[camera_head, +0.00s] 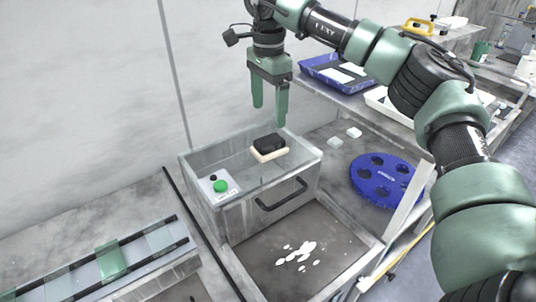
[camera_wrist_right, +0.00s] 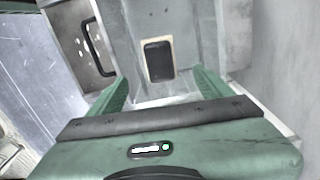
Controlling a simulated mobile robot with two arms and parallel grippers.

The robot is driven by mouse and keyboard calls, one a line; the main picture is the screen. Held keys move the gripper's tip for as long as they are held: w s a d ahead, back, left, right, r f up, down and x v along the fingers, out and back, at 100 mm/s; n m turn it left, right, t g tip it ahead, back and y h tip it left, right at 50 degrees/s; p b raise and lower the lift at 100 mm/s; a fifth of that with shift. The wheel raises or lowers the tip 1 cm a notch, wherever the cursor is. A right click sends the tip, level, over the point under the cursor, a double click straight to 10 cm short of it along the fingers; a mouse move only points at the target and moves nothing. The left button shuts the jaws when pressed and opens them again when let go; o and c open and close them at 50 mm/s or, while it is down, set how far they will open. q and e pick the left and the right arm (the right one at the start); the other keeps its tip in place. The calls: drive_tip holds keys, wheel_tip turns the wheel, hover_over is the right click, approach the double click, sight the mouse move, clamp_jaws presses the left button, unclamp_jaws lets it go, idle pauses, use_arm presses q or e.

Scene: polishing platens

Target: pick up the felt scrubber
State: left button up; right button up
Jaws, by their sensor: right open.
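The felt scrubber (camera_head: 269,147) has a black top on a cream felt base. It lies on top of the grey box-like unit with a black handle, toward the unit's right side. My right gripper (camera_head: 268,112) is open and empty, pointing down above and a little behind the scrubber, not touching it. In the right wrist view the scrubber (camera_wrist_right: 159,60) shows ahead of the gap between the two green fingers (camera_wrist_right: 158,85). My left gripper is not in view.
The grey unit (camera_head: 240,213) has a green button (camera_head: 221,186) at its left. A blue disc with holes (camera_head: 388,196) and white blocks (camera_head: 345,136) lie to the right. A blue tray (camera_head: 312,67) stands behind. White splashes mark the dark basin (camera_head: 330,262) in front.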

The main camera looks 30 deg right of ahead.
sight(269, 139)
drive_tip(key=shift+w+f+b, duration=0.2)
drive_tip(key=shift+f+b, duration=0.4)
drive_tip(key=shift+f, duration=0.9)
drive_tip(key=shift+f+p, duration=0.4)
drive_tip(key=shift+f, duration=0.35)
drive_tip(key=f, duration=0.1)
drive_tip(key=f+p, duration=0.1)
drive_tip(key=f, duration=0.1)
drive_tip(key=f+p, duration=0.1)
drive_tip(key=shift+s+d+f, duration=0.2)
drive_tip(key=shift+s+f, duration=0.05)
drive_tip(key=shift+f, duration=0.5)
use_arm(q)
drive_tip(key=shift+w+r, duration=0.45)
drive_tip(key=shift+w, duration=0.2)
use_arm(e)
drive_tip(key=c, duration=1.6)
drive_tip(key=shift+w+r, duration=0.1)
drive_tip(key=shift+r, duration=0.1)
